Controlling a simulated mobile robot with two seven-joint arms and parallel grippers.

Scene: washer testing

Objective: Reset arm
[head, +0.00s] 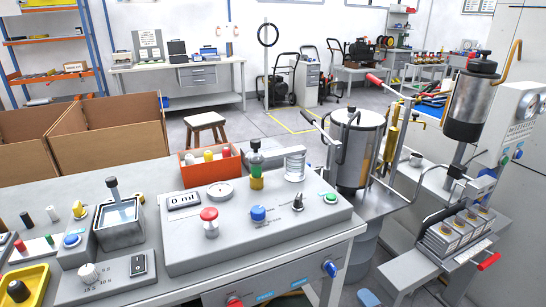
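Neither of my grippers shows in the head view, and no part of my arms can be made out with certainty. A grey control panel (290,232) sits on the white workbench (120,180).
Cardboard boxes (110,128) stand behind the bench at left. An orange bin (205,169) holds several bottles. A wooden stool (206,124) stands on the floor beyond.

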